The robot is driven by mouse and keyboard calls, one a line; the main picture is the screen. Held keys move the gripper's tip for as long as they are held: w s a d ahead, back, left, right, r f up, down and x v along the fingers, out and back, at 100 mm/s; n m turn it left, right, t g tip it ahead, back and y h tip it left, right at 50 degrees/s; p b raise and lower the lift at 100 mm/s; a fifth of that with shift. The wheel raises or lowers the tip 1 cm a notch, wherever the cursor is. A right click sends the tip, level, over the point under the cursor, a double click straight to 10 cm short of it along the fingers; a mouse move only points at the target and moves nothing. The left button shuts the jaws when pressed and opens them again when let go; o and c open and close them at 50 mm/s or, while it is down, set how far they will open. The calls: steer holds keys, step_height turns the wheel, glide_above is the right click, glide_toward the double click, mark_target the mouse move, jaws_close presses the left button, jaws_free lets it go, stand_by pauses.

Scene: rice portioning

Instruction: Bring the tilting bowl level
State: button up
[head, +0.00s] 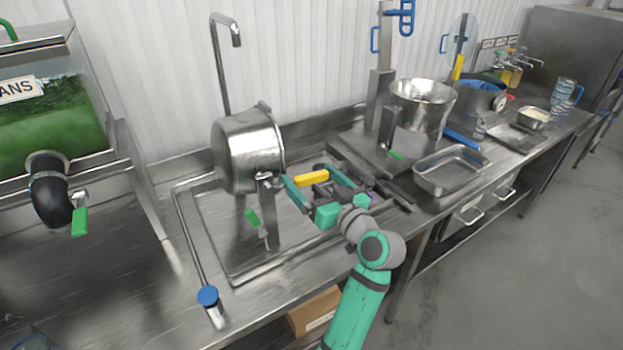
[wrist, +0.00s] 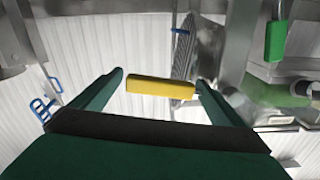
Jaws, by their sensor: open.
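The tilting bowl (head: 240,155) is a shiny metal pot on a stand over the sink-like tray, tipped over with its rim turned toward the right. A yellow handle (head: 311,178) lies just right of it; its link to the bowl is hidden. My gripper (head: 305,172) is open, with its fingers on either side of the yellow handle. In the wrist view the yellow handle (wrist: 160,88) shows between the two green fingers, with a visible gap on the left side; contact on the right is unclear.
A green lever (head: 252,218) hangs below the bowl. A curved tap (head: 222,60) rises behind it. A second, upright metal bowl (head: 423,100) and a shallow metal pan (head: 450,168) stand to the right.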

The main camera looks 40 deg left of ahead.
steer(key=c, duration=1.5)
steer(key=shift+r+n, duration=1.4)
steer(key=shift+r, duration=0.05)
steer(key=r+n, duration=0.2)
steer(key=s+r+n, duration=0.1)
steer(key=r+n, duration=0.2)
steer(key=shift+s+a, duration=0.15)
steer(key=shift+a, duration=0.05)
steer(key=s+a+r+n, duration=0.4)
steer(key=s+n, duration=0.5)
steer(key=n, duration=0.3)
steer(key=shift+r, duration=0.4)
steer(key=shift+s, duration=0.2)
